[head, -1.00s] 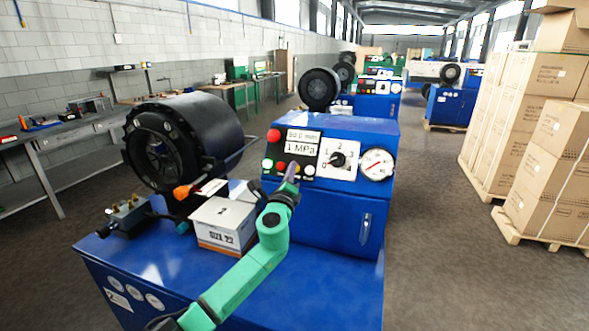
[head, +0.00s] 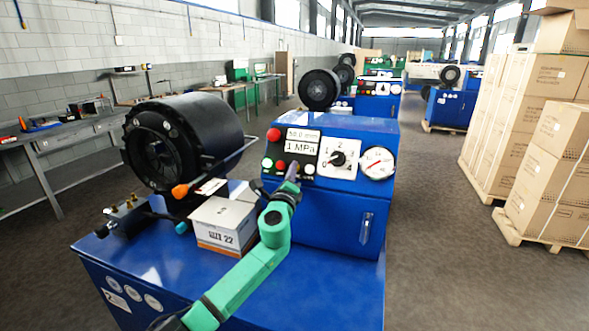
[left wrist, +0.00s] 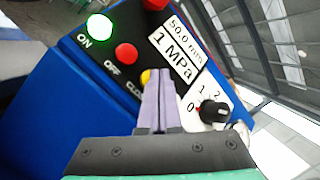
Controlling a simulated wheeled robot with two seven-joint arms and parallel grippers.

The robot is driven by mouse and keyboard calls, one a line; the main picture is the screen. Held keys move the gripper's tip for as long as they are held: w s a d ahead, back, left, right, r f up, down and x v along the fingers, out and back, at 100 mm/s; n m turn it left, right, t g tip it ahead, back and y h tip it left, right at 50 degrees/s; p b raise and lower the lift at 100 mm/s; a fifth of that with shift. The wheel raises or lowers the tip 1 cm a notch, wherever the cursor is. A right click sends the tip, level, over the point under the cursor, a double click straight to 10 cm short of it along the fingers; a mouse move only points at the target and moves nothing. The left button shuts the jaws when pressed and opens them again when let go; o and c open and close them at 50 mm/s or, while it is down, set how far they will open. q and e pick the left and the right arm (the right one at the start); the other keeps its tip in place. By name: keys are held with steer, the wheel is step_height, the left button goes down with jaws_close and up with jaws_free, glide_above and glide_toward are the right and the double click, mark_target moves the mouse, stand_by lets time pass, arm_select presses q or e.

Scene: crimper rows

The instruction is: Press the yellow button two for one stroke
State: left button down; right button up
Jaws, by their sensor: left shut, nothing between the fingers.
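The control panel (head: 287,153) sits on the front of the blue crimper cabinet. In the head view the fingers hide the yellow button. The display (head: 301,141) reads 50.0 mm and 1 MPa. My right gripper is out of view.
A lit green ON button (left wrist: 100,26) and a red OFF button (left wrist: 126,53) are beside the yellow one. The selector knob (head: 338,159) and gauge (head: 377,163) are to the right. A box marked SIZE 22 (head: 224,223) and the black crimping head (head: 178,140) are to the left.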

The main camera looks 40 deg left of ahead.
arm_select(q)
steer(key=shift+w+f, duration=0.15)
steer(key=shift+w, duration=0.1)
stand_by(0.6)
steer(key=shift+s+d+r+p, duration=0.2)
steer(key=shift+s+r+p, duration=0.3)
steer(key=shift+s, duration=0.2)
steer(key=s+r+p, duration=0.1)
steer(key=s, duration=0.1)
steer(key=s+d+r+p, duration=0.1)
steer(key=s+p, duration=0.1)
steer(key=shift+d+r+p, duration=0.15)
steer(key=shift+r+p, duration=0.15)
steer(key=shift+r, duration=0.05)
steer(key=shift+f, duration=0.1)
stand_by(1.1)
